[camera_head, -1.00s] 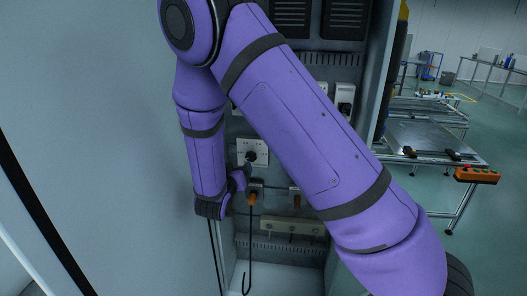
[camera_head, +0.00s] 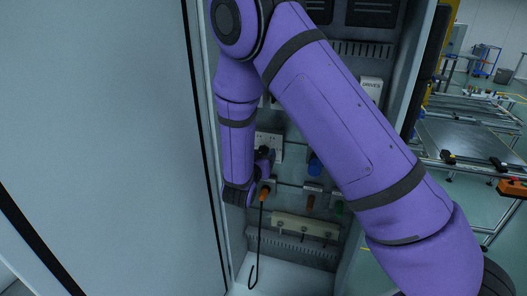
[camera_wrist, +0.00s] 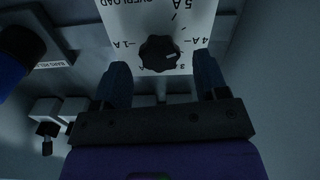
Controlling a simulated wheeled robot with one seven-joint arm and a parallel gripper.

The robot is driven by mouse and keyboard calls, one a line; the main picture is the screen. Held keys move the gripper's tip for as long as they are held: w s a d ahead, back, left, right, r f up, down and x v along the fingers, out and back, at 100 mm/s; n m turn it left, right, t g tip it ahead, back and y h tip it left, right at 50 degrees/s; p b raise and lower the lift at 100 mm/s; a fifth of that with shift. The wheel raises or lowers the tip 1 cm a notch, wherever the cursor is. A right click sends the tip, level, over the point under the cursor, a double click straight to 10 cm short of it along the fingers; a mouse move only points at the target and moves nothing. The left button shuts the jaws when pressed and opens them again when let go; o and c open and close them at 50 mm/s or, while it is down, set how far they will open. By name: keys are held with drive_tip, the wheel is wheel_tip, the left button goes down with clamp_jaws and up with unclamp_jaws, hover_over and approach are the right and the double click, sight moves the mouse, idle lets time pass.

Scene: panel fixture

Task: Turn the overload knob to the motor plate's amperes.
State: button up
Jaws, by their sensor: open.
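The overload plate (camera_wrist: 190,20) is a white panel in the wrist view, lettered OVERLOAD, with ampere marks around a black lobed knob (camera_wrist: 158,54). The knob has a pale mark on its right side; the exact setting it points at is hard to read. My gripper (camera_wrist: 162,68) is open, with one dark finger on each side of the knob's near side; I cannot tell whether they touch it. In the head view my gripper (camera_head: 264,160) is at the white plate (camera_head: 270,146) inside the cabinet, partly hidden by my arm. I cannot make out a motor plate.
A blue part (camera_head: 315,164) sits to the right, and a terminal strip (camera_head: 300,227) below.

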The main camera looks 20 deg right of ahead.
drive_tip(key=shift+x, duration=1.3)
drive_tip(key=shift+c, duration=0.2)
drive_tip(key=c, duration=0.9)
drive_tip(key=shift+n, duration=0.3)
drive_tip(key=n, duration=0.3)
drive_tip(key=shift+a+n, duration=0.1)
drive_tip(key=shift+n, duration=0.2)
drive_tip(key=shift+w+n, duration=0.1)
drive_tip(key=shift+n, duration=1.7)
